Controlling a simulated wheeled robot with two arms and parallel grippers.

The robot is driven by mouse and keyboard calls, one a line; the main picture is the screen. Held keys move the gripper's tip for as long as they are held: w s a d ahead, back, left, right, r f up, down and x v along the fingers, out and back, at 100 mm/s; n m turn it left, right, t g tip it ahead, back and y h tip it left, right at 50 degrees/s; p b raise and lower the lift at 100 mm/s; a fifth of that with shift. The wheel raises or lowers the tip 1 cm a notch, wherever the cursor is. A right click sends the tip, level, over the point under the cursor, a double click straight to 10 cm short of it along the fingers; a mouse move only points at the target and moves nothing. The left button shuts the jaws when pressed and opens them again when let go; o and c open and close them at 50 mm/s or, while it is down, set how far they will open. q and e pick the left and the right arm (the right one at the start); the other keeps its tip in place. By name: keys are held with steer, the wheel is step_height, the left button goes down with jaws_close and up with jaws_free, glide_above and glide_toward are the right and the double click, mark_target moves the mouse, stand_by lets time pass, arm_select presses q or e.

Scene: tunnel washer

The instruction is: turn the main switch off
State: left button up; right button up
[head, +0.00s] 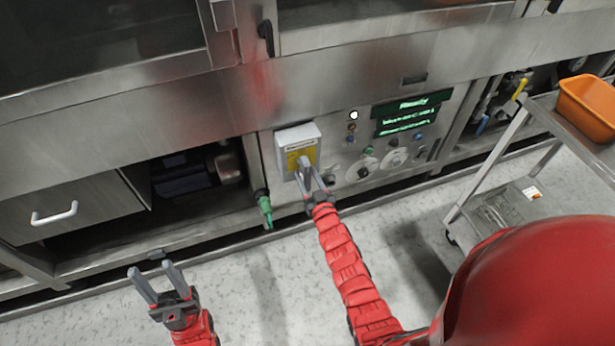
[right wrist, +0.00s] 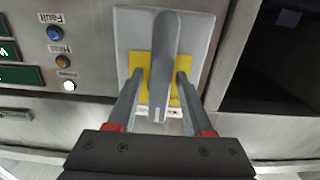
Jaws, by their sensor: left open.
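The main switch (head: 298,135) is a box with a pale top and a yellow plate on the steel front panel. In the right wrist view its grey handle (right wrist: 165,55) stands upright before the yellow plate (right wrist: 141,80). My right gripper (head: 308,168) is at the switch. In the right wrist view its two fingers (right wrist: 160,78) are spread, one on each side of the handle; a gap shows on the left, and contact on the right cannot be told. My left gripper (head: 153,268) is open and empty over the floor, away from the panel.
A green display (head: 408,115), knobs and indicator lights are right of the switch. A green-handled part (head: 265,208) hangs left of it. A cart (head: 545,108) with an orange bin (head: 588,105) stands at the right. A drawer with a white handle (head: 54,214) is at the left.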

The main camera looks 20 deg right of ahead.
jaws_close()
stand_by(1.2)
